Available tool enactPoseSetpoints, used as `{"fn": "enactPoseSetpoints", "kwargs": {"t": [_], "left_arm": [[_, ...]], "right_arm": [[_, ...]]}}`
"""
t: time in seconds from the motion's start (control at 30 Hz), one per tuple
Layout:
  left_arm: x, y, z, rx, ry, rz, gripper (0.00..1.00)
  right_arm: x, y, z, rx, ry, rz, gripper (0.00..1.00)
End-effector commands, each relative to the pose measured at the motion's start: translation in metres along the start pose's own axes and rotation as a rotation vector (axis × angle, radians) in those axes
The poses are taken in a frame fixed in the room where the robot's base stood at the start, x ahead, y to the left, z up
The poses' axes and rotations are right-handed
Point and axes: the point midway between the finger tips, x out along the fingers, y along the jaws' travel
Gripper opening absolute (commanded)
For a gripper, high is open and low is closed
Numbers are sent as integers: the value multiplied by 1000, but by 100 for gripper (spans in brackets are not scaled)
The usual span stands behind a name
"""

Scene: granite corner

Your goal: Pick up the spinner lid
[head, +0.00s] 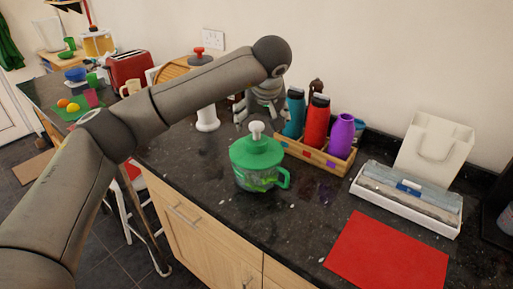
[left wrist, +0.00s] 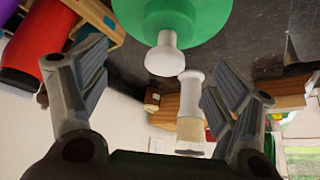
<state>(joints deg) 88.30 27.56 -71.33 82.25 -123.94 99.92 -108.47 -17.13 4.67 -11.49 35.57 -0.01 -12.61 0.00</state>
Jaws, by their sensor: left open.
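The spinner lid (head: 257,152) is green with a white knob (head: 257,129) and sits on a clear spinner bowl (head: 255,180) with a green handle on the dark counter. My left gripper (head: 256,106) is just behind and above the knob in the head view, partly hidden by my own arm. In the left wrist view, the green lid (left wrist: 205,18) and its white knob (left wrist: 163,56) show at the top, between and beyond the open fingers of the gripper (left wrist: 150,85). The fingers are apart from the knob and hold nothing. My right gripper is not in view.
A wooden crate (head: 318,155) with red, purple and teal bottles stands right behind the bowl. A white tray (head: 405,206) with folded cloths and a red mat (head: 387,256) lie to the right. A white paper towel stand (head: 207,119) is behind left. Counter around the bowl's front is clear.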

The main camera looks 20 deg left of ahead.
Motion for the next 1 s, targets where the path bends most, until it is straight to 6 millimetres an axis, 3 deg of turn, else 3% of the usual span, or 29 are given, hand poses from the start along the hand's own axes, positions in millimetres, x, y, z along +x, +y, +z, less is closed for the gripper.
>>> {"fn": "enactPoseSetpoints", "kwargs": {"t": [0.1, 0.37, 0.7, 0.97, 1.0], "left_arm": [[19, 0, 0, -3, -4, -1, 84], [39, -2, -1, -2, -4, 2, 84], [81, -6, -1, -3, -4, 4, 84], [84, -6, -1, -2, -2, 5, 84], [84, -6, -1, -2, -2, 5, 80]], "right_arm": [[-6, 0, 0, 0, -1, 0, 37], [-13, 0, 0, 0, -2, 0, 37], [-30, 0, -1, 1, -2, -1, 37], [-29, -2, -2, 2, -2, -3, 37], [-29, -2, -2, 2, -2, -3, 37]]}}
